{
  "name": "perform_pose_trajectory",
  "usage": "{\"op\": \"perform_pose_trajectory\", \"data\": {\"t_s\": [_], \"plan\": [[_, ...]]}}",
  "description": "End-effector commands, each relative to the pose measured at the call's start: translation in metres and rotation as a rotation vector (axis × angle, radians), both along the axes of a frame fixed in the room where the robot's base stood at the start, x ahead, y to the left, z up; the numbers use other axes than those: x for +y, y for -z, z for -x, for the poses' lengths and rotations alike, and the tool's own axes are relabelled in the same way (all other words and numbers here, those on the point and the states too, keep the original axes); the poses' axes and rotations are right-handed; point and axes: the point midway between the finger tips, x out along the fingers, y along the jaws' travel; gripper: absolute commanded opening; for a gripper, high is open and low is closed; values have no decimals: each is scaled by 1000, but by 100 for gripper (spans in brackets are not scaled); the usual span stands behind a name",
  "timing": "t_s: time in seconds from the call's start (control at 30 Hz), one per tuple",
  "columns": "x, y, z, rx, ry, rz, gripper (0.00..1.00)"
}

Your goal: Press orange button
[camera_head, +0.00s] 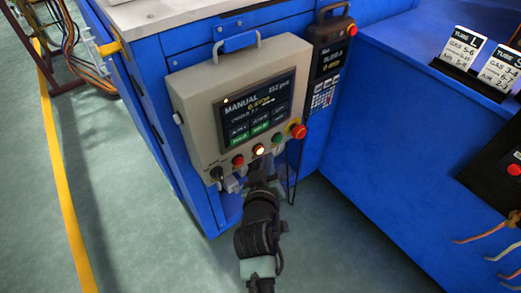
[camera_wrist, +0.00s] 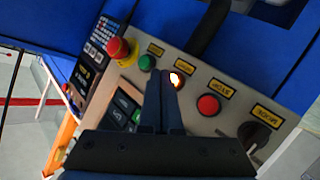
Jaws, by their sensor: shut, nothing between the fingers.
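The orange button (camera_head: 259,149) is lit and sits in the lower row of the beige control panel (camera_head: 184,98). In the wrist view the orange button (camera_wrist: 176,80) glows right at the tips of my fingers. My gripper (camera_head: 260,165) is just below the button in the head view. In the wrist view my gripper (camera_wrist: 163,82) is shut and empty, its two fingers side by side. The fingertips overlap the button's edge there; whether they touch it I cannot tell.
Beside the button are a red button (camera_head: 238,160), a green button (camera_head: 277,139), a black knob (camera_head: 217,173) and a red mushroom button (camera_head: 298,131). A screen (camera_head: 253,108) is above them. A handheld pendant (camera_head: 329,60) hangs at right on the blue cabinet (camera_head: 385,130).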

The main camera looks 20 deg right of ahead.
Motion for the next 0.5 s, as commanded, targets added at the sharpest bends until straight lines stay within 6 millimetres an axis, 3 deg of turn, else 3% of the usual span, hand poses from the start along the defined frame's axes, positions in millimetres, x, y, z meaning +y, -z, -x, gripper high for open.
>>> {"op": "perform_pose_trajectory", "data": {"t_s": [0.5], "plan": [[3, 0, -8, 0, 0, 0, 0]]}}
